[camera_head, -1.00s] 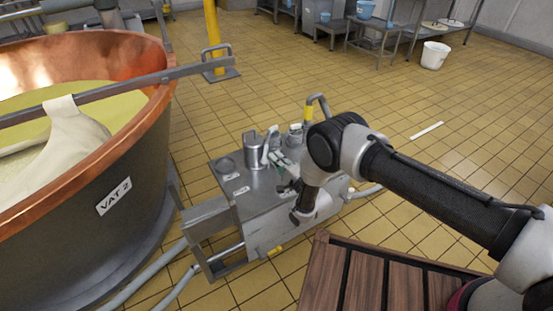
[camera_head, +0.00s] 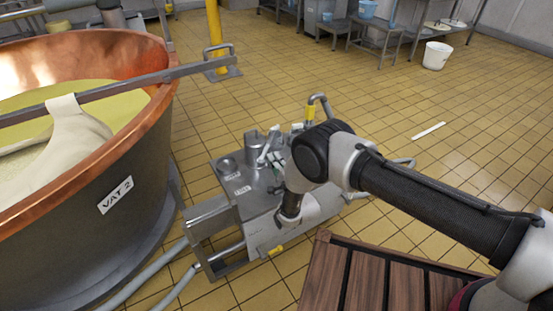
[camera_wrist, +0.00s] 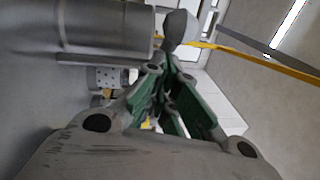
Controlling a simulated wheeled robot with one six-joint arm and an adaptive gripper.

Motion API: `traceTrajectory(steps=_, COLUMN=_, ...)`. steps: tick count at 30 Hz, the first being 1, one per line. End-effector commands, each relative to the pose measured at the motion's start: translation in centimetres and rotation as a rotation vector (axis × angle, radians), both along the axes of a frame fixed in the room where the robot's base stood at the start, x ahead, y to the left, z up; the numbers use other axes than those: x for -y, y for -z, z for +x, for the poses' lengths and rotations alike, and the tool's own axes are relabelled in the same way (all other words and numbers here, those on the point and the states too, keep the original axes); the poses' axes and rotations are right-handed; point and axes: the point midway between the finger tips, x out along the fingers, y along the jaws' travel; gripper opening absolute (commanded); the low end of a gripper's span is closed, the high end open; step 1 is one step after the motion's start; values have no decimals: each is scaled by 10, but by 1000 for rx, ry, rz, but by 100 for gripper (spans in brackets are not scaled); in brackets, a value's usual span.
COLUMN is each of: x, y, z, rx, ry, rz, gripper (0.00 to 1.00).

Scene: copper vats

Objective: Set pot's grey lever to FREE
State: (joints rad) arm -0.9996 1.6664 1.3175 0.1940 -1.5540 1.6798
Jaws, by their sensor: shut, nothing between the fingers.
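The pot (camera_head: 253,143) is a grey metal cylinder on top of the steel unit (camera_head: 226,192). It also shows large at the upper left of the wrist view (camera_wrist: 105,27). The pale grey lever (camera_head: 265,149) stands beside the pot, on its right, and leans. In the wrist view its rounded grey end (camera_wrist: 179,28) is just beyond my fingertips; I cannot tell whether they touch. My gripper (camera_wrist: 165,65) has green-padded fingers closed together with nothing between them. In the head view my wrist partly hides it. The small labels on the unit are unreadable.
The copper vat (camera_head: 134,130) marked VAT 2 stands close on the left. A slatted wooden platform (camera_head: 365,285) is in front. Tiled floor is open behind and to the right.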

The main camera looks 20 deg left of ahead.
Motion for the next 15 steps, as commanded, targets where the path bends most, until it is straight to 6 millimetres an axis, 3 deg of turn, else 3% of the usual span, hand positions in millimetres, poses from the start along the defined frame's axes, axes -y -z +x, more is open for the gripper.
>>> traceTrajectory(steps=15, x=-25, y=0, z=-13, rx=-1, ry=58, rz=1, gripper=0)
